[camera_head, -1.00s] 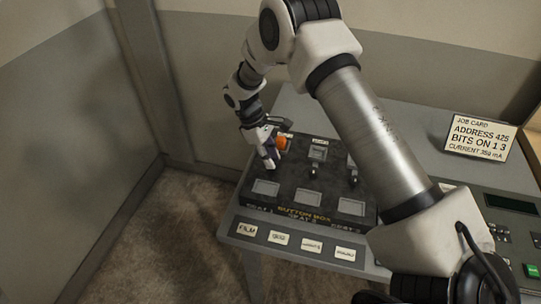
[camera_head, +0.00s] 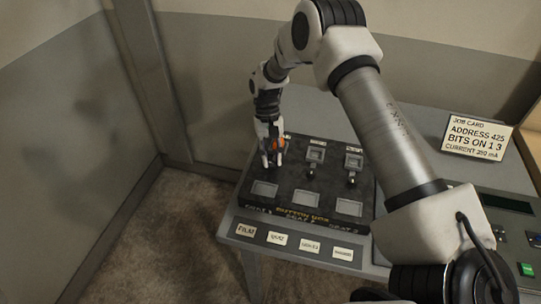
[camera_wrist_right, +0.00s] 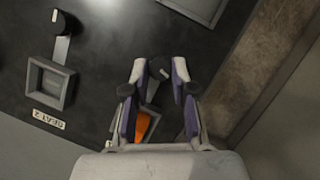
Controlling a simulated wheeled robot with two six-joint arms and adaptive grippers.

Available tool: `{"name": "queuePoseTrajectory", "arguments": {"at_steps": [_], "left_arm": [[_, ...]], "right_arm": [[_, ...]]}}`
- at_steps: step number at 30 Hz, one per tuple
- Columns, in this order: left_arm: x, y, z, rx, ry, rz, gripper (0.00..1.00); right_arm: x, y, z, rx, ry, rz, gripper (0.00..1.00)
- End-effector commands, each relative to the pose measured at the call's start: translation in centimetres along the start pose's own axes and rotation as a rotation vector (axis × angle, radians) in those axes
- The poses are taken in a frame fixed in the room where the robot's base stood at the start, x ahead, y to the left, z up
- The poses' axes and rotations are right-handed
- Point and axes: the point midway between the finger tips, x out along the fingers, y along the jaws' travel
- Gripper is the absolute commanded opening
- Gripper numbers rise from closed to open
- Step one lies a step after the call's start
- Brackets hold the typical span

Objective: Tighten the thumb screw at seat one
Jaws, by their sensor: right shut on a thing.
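My right gripper (camera_head: 272,162) points down over the left end of the black button box, at seat one. In the right wrist view, its two fingers (camera_wrist_right: 160,72) stand on either side of a small dark thumb screw (camera_wrist_right: 157,68) with a light mark and are shut on it. In the head view the fingers hide most of this screw. An orange piece (camera_head: 279,144) shows at the gripper; in the wrist view it lies between the fingers near the palm, and I cannot tell what it belongs to. My left gripper is not in view.
The button box (camera_head: 291,198) has square windows and further screws at seat two (camera_head: 311,173) and seat three (camera_head: 352,178). Small label cards line the console's front edge. A job card (camera_head: 477,137) stands at the right. My right forearm crosses above the console.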

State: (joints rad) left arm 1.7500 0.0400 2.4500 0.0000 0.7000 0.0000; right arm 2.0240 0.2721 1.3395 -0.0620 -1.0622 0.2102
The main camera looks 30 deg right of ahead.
Motion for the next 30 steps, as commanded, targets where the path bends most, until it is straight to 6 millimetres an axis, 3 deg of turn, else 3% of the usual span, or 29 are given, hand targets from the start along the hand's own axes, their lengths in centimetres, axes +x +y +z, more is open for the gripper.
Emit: {"name": "queuePoseTrajectory", "arguments": {"at_steps": [30], "left_arm": [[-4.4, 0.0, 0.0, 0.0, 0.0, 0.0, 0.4]], "right_arm": [[-0.6, 0.7, 0.3, 0.883, 0.005, -0.373, 0.0]]}}
